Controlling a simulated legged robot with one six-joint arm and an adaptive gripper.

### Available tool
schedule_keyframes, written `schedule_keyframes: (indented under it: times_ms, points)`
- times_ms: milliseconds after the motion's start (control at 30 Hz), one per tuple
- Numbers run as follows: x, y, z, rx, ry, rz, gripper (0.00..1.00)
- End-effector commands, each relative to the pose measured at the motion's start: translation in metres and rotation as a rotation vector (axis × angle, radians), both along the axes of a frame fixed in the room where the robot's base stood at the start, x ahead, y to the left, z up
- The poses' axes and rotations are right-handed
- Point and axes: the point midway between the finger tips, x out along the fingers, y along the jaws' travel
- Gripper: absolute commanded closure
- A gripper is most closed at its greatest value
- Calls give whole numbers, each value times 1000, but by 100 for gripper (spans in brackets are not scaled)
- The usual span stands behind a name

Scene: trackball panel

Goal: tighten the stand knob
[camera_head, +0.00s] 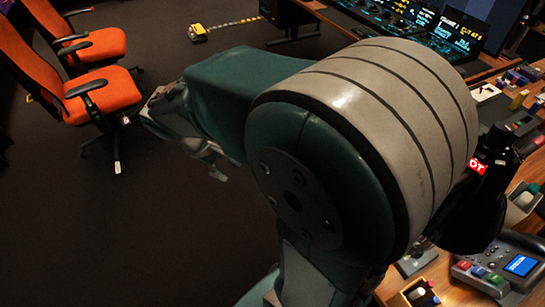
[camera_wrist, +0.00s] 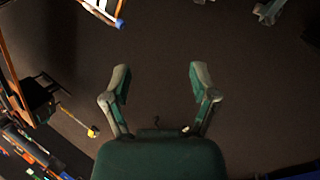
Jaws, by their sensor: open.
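My gripper (camera_wrist: 160,78) is open and empty in the wrist view, with its two green and grey fingers spread apart over bare dark floor. In the head view my arm reaches out to the left, away from the desk, and its end hangs over the floor. I cannot make out the stand knob in either view. My large arm joint hides much of the desk in the head view. A grey panel device with a blue screen (camera_head: 521,265) and coloured keys lies on the wooden desk at the lower right, well away from my gripper.
Two orange chairs (camera_head: 107,95) stand at the left. A yellow object (camera_head: 198,32) sits on the floor at the back. The desk holds lit screens (camera_head: 455,32), several small coloured blocks and a small box (camera_head: 417,293).

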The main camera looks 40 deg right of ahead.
Motion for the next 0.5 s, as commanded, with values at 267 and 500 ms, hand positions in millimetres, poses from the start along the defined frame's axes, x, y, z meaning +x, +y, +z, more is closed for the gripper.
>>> schedule_keyframes:
  times_ms: [267, 500]
  points:
    - [34, -44, -52, -196, 315, 88, 24]
    - [60, -78, -105, -360, 569, 187, 24]
